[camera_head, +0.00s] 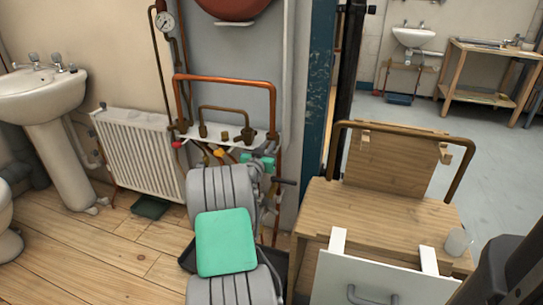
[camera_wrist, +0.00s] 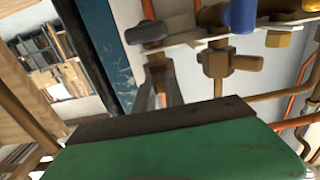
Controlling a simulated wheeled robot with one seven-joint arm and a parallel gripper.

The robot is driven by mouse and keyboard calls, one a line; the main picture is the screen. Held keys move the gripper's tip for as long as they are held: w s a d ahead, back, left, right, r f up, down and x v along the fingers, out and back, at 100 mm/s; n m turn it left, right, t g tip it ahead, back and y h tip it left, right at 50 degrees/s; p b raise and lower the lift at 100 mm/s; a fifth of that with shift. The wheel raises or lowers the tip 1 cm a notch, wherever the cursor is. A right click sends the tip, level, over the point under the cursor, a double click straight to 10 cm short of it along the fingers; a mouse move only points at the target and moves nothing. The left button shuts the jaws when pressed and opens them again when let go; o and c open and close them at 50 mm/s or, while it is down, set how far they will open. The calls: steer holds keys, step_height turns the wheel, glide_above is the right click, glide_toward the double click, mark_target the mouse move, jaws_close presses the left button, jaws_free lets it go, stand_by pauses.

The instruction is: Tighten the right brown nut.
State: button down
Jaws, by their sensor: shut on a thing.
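The right brown nut (camera_wrist: 156,62) sits under the dark knob at the left end of the pipe row in the wrist view. My gripper (camera_wrist: 160,92) has its two grey fingers on either side of it, shut on it. In the head view, the right brown fitting (camera_head: 272,136) stands at the right end of the white bracket, near the foot of the copper arch. My gripper (camera_head: 265,150) is just below it there, and my arm hides much of the area underneath. A second brown fitting (camera_wrist: 220,66) is beside the nut in the wrist view, untouched.
The blue post (camera_head: 318,90) stands close on the right. A wooden bench (camera_head: 385,215) with a bent pipe (camera_head: 400,134) is at the right. A white radiator (camera_head: 140,150) and a sink (camera_head: 40,92) are at the left. A blue handle (camera_wrist: 243,15) is near the gripper.

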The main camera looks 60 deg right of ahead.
mark_target(267, 138)
steer(key=shift+w+a+f+m+g+b, duration=0.1)
steer(key=shift+w+f+m+g+b, duration=0.5)
steer(key=shift+b, duration=0.55)
steer(key=g+b, duration=0.1)
steer(key=m+g, duration=0.1)
steer(key=b, duration=0.1)
steer(key=shift+w+r+m+g+b, duration=0.25)
steer(key=shift+w+m+g+b, duration=0.1)
steer(key=shift+m+g, duration=0.05)
steer(key=shift+w+d+r+m+g+y+p, duration=0.15)
steer(key=shift+w+r+m+g+p, duration=0.15)
steer(key=shift+m+g, duration=0.45)
steer(key=shift+w+d+r+m+g+y+p, duration=0.2)
steer(key=shift+w+r+m+g+p, duration=0.15)
steer(key=shift+g, duration=0.75)
steer(key=shift+w+d+r+m+g+y+p, duration=0.15)
steer(key=shift+w+r+m+g+p, duration=0.1)
steer(key=shift+m+g, duration=0.55)
steer(key=shift+s+g+p, duration=0.1)
steer(key=shift+g+p, duration=0.35)
steer(key=shift+p, duration=0.05)
steer(key=shift+s+f+m+g+y+p, duration=0.2)
steer(key=shift+f+m+g+y+p, duration=0.1)
steer(key=shift+g+y, duration=0.1)
steer(key=c, duration=1.4)
jaws_free()
steer(key=shift+c, duration=0.2)
